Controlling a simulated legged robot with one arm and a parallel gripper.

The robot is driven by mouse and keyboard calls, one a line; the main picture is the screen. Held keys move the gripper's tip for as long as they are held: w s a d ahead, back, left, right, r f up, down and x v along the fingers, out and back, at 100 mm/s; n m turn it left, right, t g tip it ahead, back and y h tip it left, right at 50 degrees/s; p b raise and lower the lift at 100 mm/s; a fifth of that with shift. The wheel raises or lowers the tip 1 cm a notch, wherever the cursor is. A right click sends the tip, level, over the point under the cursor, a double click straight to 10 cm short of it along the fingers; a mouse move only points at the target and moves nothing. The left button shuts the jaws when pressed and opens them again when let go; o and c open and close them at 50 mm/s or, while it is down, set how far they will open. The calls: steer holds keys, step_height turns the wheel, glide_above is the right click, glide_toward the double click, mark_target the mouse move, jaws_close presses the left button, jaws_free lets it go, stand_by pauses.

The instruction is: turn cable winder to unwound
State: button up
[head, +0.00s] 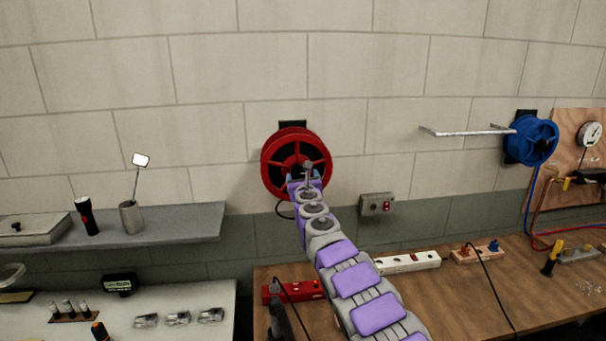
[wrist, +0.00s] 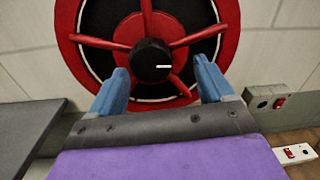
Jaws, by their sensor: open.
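The red cable winder (head: 281,142) is mounted on the block wall in the middle of the head view. It is a round red reel with spokes, and it fills the upper wrist view (wrist: 178,42). Its black centre hub (wrist: 151,60) carries a small white mark. My gripper (wrist: 164,82) is open, with its blue fingers apart in front of the lower part of the reel, one on each side below the hub. Nothing is between the fingers. In the head view my gripper (head: 303,178) overlaps the lower part of the reel. I cannot tell whether the fingers touch it.
A grey switch box with a red switch (head: 377,205) is on the wall to the right. A blue reel (head: 535,140) and a metal bar (head: 467,131) are further right. A grey shelf (head: 190,226) is at left. A wooden bench (head: 440,290) stands below.

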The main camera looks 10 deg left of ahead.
mark_target(296, 175)
steer(key=a, duration=0.1)
steer(key=w+a, duration=0.1)
steer(key=shift+a+p, duration=0.3)
steer(key=shift+p, duration=0.1)
steer(key=shift+w+a+f, duration=0.1)
steer(key=shift+w+a, duration=0.1)
steer(key=shift+w, duration=0.1)
steer(key=shift+w+d+p, duration=0.25)
steer(key=shift+d+p, duration=0.05)
steer(key=shift+d, duration=0.85)
steer(key=shift+s+a+f, duration=0.1)
steer(key=shift+a, duration=0.75)
steer(key=c, duration=0.6)
steer(key=shift+d, duration=0.3)
steer(key=shift+c, duration=1.4)
steer(key=shift+d, duration=0.1)
steer(key=shift+c, duration=0.8)
